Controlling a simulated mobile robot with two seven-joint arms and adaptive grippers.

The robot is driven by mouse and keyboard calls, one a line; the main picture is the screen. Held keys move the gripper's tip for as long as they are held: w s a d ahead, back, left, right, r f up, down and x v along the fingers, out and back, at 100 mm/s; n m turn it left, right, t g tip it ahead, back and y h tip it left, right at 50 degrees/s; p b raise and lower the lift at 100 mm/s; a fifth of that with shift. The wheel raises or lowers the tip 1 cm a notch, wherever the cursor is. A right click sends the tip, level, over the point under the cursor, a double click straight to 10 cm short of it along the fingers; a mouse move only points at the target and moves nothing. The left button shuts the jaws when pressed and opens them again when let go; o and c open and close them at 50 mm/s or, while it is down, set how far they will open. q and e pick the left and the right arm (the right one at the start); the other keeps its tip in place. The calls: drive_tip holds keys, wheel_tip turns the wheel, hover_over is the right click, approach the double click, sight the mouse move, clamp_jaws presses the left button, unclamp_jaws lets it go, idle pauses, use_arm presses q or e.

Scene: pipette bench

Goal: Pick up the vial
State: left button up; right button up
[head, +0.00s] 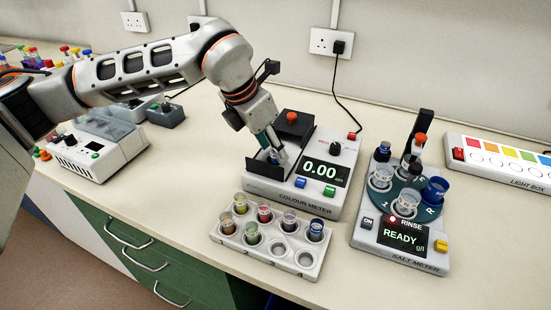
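My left gripper (275,152) points down into the open sample well of the colour meter (325,198), between its raised dark lid and dark front flap. The fingers are small and partly hidden, so I cannot tell whether they are open or hold anything; no vial shows clearly there. The white rack (232,244) in front of the meter holds several vials with coloured contents, including a red one (264,212), a green one (252,233) and a blue one (316,230). Two front-row holes at the right are empty. My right gripper is not in view.
The salt meter (399,251), reading READY, stands right of the colour meter with several cups on its turntable. A light box (500,164) lies at the far right. A white instrument (95,150) sits at left under my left arm. The bench front edge runs before the rack.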

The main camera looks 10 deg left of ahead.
use_arm(q)
drive_tip(key=shift+x, duration=0.75)
drive_tip(key=c, duration=1)
drive_tip(key=shift+r, duration=0.1)
